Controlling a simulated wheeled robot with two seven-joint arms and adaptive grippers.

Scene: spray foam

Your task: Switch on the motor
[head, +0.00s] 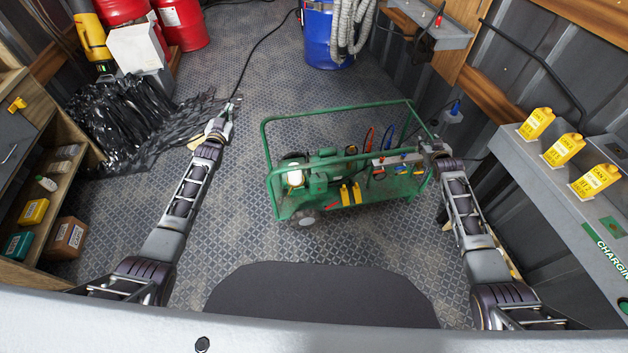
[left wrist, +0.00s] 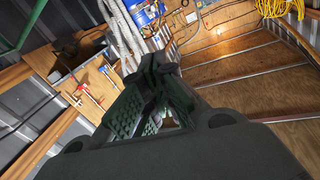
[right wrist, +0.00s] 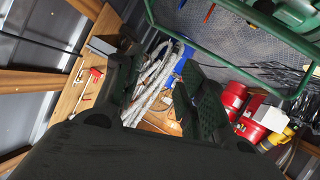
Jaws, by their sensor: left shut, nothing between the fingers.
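The motor unit (head: 318,175) is a green machine inside a green tubular cart frame (head: 340,112) on the floor, in the middle of the head view. Red, blue and orange hoses and two yellow parts are on it. I cannot make out its switch. My left gripper (head: 228,112) is shut and empty, left of the cart and apart from it; its closed fingers show in the left wrist view (left wrist: 155,90). My right gripper (head: 431,138) is at the cart's right end; I cannot tell whether it touches the frame. In the right wrist view its fingers (right wrist: 158,95) are apart, with nothing seen between them.
A blue barrel (head: 328,38) with grey hoses stands behind the cart. Red barrels (head: 183,25) and black plastic sheeting (head: 125,125) are at the back left. A wooden shelf (head: 45,180) is left.

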